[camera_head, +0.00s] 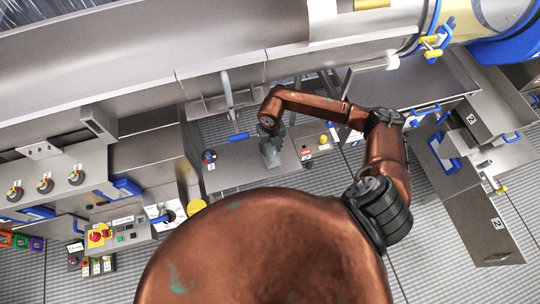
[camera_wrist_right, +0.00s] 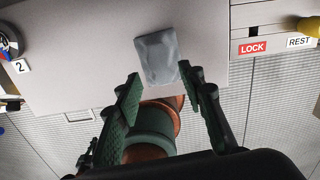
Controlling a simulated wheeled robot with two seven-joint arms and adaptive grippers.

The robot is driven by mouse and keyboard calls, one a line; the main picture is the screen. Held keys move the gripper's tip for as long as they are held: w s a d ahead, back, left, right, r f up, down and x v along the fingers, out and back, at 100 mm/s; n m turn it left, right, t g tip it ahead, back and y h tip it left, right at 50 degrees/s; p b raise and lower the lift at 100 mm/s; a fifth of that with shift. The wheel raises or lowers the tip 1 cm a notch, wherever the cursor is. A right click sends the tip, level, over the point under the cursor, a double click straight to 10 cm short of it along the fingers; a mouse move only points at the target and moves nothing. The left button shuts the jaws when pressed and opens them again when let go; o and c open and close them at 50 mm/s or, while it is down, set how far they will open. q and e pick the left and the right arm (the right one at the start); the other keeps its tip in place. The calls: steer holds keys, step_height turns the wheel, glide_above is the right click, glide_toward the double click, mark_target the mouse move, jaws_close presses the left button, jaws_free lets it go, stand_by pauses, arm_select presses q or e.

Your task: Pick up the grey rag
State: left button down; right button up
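The grey rag (camera_wrist_right: 158,57) lies flat on a light grey panel in the right wrist view, a small rectangle with slightly darker folds. In the head view the rag (camera_head: 270,157) shows just below my right gripper (camera_head: 268,140). In the right wrist view my right gripper (camera_wrist_right: 157,85) has its two green fingers spread apart, with nothing between the tips. The rag is beyond the fingertips, apart from them as far as I can tell. My left gripper is not in view.
The grey panel (camera_head: 228,177) carries a knob marked 2 (camera_head: 209,156) on the left and a red LOCK label (camera_wrist_right: 252,47) with a yellow knob (camera_wrist_right: 309,27) on the right. Metal cabinets stand on both sides. Striped floor (camera_head: 480,170) shows beyond the panel.

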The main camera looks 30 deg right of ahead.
mark_target(271, 154)
steer(key=shift+s+f, duration=0.1)
steer(key=shift+f, duration=0.3)
step_height(271, 154, down, 4)
steer(key=shift+d+f+p, duration=0.1)
steer(key=shift+f+p, duration=0.1)
steer(key=shift+p, duration=0.75)
steer(key=shift+f, duration=0.35)
steer(key=shift+c, duration=0.3)
jaws_close()
